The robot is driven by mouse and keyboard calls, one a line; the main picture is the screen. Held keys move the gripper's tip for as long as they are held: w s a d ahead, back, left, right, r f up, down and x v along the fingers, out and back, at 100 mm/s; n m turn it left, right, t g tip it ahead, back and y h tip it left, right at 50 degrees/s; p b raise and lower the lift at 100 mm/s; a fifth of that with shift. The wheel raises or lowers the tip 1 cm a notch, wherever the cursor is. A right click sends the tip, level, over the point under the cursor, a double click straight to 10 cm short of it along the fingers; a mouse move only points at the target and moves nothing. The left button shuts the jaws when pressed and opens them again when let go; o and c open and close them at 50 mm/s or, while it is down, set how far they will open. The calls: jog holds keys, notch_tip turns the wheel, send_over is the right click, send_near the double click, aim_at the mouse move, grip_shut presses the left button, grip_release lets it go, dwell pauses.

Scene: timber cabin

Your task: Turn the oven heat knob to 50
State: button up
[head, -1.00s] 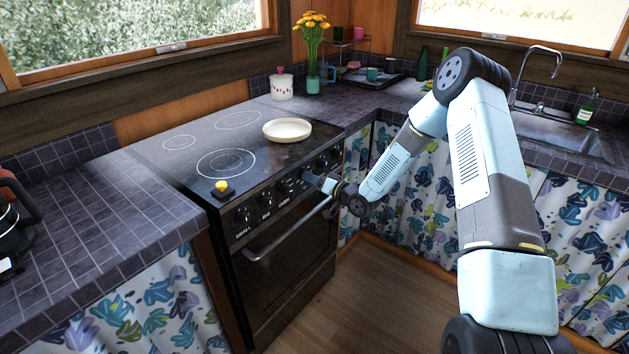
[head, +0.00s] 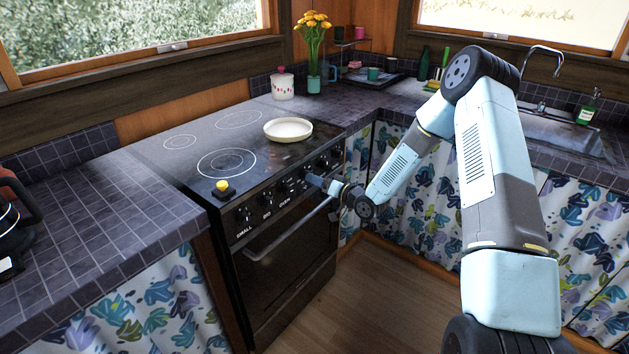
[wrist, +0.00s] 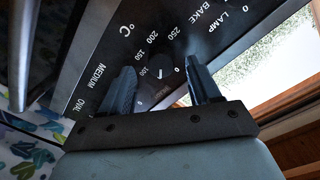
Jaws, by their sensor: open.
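The black stove (head: 262,230) has a row of knobs along its front panel (head: 265,200). My gripper (head: 308,182) is at this panel, right of the OVEN label. In the wrist view my gripper (wrist: 161,87) is open, with one finger on each side of a dark area bearing a white mark (wrist: 160,73). This looks like the heat knob, but its outline is hard to make out. A °C sign and a scale with 100, 150 and higher figures are printed around it. I cannot tell whether the fingers touch it, or its exact setting.
The oven door handle (head: 287,230) runs below the knobs; a bar (wrist: 37,45) also shows in the wrist view. A white pan (head: 288,129) and a yellow-topped item (head: 223,187) sit on the cooktop. Floor (head: 345,300) before the stove is clear.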

jog(key=v, duration=1.1)
jog(key=shift+s+d, duration=0.2)
jog(key=shift+d, duration=0.05)
jog(key=d+r+n+g+h, duration=0.2)
jog(key=d+r+h, duration=0.55)
jog(key=r, duration=0.45)
jog(key=s+d+r+m+h, duration=0.1)
jog(key=s+d+r+h, duration=0.2)
jog(key=r, duration=0.3)
jog(key=s+d+r+h, duration=0.3)
jog(key=s+r, duration=0.1)
jog(key=r, duration=0.1)
jog(key=s+r+m+g, duration=0.1)
jog(key=s+r, duration=0.3)
jog(key=s, duration=0.5)
jog(key=s+r+m+g, duration=0.1)
jog(key=s+r, duration=0.2)
jog(key=s, duration=0.7)
jog(key=s+r+m+g, duration=0.1)
jog(key=s+r, duration=0.3)
jog(key=s, duration=0.6)
jog(key=shift+s+d+r+g, duration=0.25)
jog(key=shift+r+g, duration=0.05)
jog(key=shift+g, duration=0.1)
